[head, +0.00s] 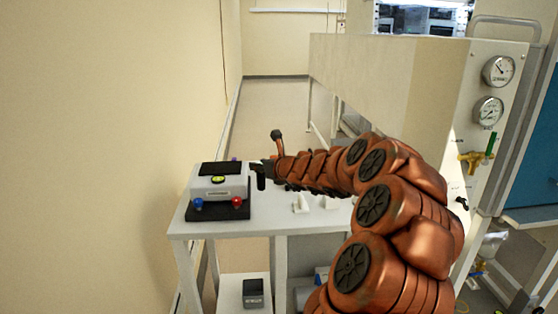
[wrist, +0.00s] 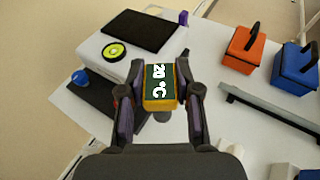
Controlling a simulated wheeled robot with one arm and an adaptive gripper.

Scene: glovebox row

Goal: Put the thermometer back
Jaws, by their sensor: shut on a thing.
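The thermometer (wrist: 160,88) is a small yellow block with a green face reading "20 °C". In the wrist view it sits between the two fingers of my gripper (wrist: 159,92), which is shut on it. The table top below it shows around the fingers, but I cannot tell the height of the thermometer above it. In the head view my gripper (head: 261,174) is at the right side of the white instrument (head: 218,187); I cannot make out the thermometer there. The instrument has a black top panel and a round yellow-green dial, and stands on a black base.
The white table (head: 270,222) carries the instrument at its left. An orange box (wrist: 243,53) and a blue box (wrist: 295,70) with black handles stand to the right in the wrist view, near a grey bar (wrist: 265,108). A dark bin (head: 254,292) is on the lower shelf.

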